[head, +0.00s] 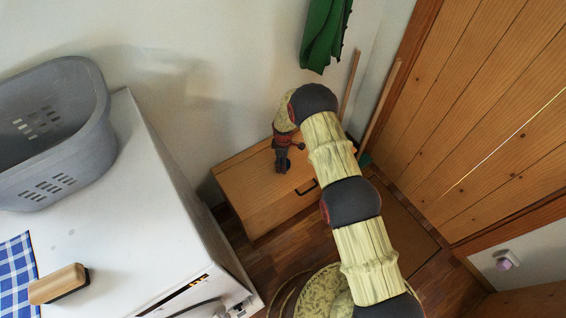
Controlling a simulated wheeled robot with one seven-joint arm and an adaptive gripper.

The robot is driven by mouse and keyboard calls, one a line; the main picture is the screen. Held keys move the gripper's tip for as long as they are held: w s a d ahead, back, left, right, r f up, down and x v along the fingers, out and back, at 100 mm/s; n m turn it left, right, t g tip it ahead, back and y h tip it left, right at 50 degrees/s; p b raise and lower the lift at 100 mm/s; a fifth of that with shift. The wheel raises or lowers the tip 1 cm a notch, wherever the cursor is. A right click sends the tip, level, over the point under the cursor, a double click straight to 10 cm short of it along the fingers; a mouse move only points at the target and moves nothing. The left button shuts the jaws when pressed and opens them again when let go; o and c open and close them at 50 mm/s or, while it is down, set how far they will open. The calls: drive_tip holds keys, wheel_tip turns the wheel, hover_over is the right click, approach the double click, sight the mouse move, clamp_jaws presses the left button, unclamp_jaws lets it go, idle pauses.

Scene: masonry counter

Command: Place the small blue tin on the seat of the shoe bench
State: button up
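A low wooden bench (240,188) with a dark handle on its front stands against the wall; it looks like the shoe bench. My gripper (283,168) points down over its top, near the middle. The gap between the fingertips and the seat cannot be judged. The fingers are small and dark, and I cannot tell whether they are open or shut. The small blue tin does not show; the gripper or arm may hide it.
A white appliance (110,225) stands left of the bench, bearing a grey basket (95,125), a wooden-backed brush (58,284) and a blue checked cloth (14,270). A plank door (470,110) is right.

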drive_tip(key=o, duration=1.4)
drive_tip(key=shift+f, duration=0.1)
wheel_tip(320, 180, up, 12)
drive_tip(key=p, duration=0.3)
drive_tip(key=shift+p, duration=0.3)
drive_tip(key=shift+r, duration=0.25)
